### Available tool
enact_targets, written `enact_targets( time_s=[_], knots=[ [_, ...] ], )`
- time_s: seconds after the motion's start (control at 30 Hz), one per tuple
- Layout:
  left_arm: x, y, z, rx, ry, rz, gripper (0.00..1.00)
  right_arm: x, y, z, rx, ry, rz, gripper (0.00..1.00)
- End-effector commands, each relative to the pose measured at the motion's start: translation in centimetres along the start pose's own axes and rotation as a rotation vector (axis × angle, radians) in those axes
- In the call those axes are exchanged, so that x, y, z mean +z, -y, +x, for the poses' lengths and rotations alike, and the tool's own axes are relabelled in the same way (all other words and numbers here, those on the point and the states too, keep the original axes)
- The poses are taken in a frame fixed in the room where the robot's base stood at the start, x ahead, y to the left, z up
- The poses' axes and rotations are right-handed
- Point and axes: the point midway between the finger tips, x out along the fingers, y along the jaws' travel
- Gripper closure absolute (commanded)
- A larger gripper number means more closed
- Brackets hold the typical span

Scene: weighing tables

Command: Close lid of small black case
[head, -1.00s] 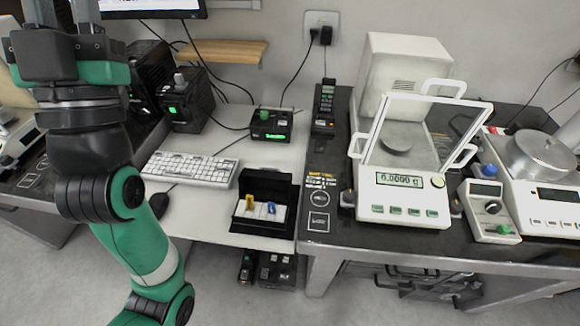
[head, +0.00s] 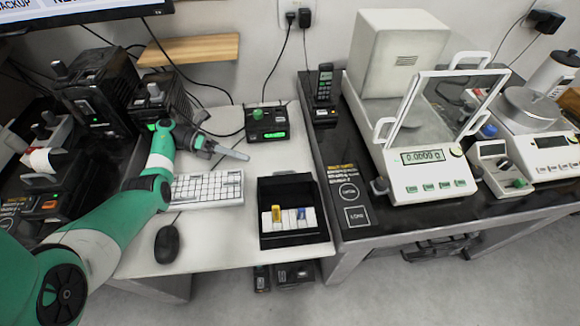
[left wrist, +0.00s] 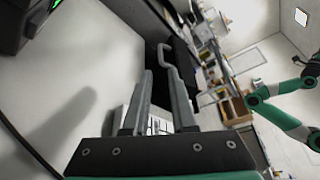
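The small black case (head: 291,240) stands open near the front edge of the white table in the head view. Its lid (head: 286,188) stands up at the back. A yellow piece (head: 276,213) and a blue piece (head: 301,214) are in its white interior. My left gripper (head: 246,156) is behind and left of the case, above the back of the keyboard, and apart from the lid. The left wrist view shows its two fingers (left wrist: 160,72) apart with nothing clearly held between them.
A keyboard (head: 207,188) and mouse (head: 167,243) lie left of the case. A small device with a green display (head: 267,123) stands behind it. The balance (head: 430,176) is on the dark table to the right. White tabletop is bare between mouse and case.

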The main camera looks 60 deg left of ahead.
Motion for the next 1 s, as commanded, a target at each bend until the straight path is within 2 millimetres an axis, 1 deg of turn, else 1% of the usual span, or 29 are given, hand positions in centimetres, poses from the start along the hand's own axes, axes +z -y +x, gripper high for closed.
enact_targets(
  time_s=[0.07, 0.17, 0.27, 0.37, 0.5, 0.57, 0.7, 0.8, 0.9, 1.0],
  knots=[
    [-0.5, -0.1, -0.2, -0.002, -0.011, -0.01, 0.75, 0.0, 0.0, 0.0, 0.0, 0.0, 0.0, 0.5],
    [-0.6, -0.1, -0.2, -0.003, -0.012, -0.01, 0.75, 0.1, 0.0, -0.1, 0.001, 0.0, -0.001, 0.5],
    [-0.6, -0.3, 0.2, -0.002, -0.012, -0.008, 0.75, 0.4, 0.0, -0.4, 0.001, 0.0, -0.001, 0.5],
    [-0.7, -0.6, 1.2, -0.002, -0.014, -0.006, 0.75, 1.0, 0.0, -1.1, 0.001, 0.0, -0.001, 0.5],
    [-1.0, -0.7, 3.2, -0.003, -0.013, -0.003, 0.75, 2.3, 0.0, -2.5, 0.0, 0.0, 0.0, 0.5],
    [-0.7, -0.1, 4.7, -0.006, -0.016, -0.007, 0.75, 1.9, 0.0, -2.0, 0.0, 0.001, 0.0, 0.5],
    [-0.7, -0.1, 8.0, -0.006, -0.015, -0.007, 0.75, 2.1, 0.0, -2.3, 0.0, 0.0, 0.0, 0.5],
    [-0.7, -0.1, 9.8, -0.005, -0.013, -0.007, 0.75, 2.3, 0.0, -2.5, 0.0, 0.0, -0.001, 0.5],
    [-0.6, -0.1, 10.9, -0.004, -0.012, -0.008, 0.75, 2.4, 0.0, -2.6, 0.0, 0.0, 0.0, 0.5],
    [-0.6, 0.0, 11.4, -0.003, -0.011, -0.008, 0.75, 2.4, 0.0, -2.6, 0.0, 0.0, 0.0, 0.5]
  ],
)
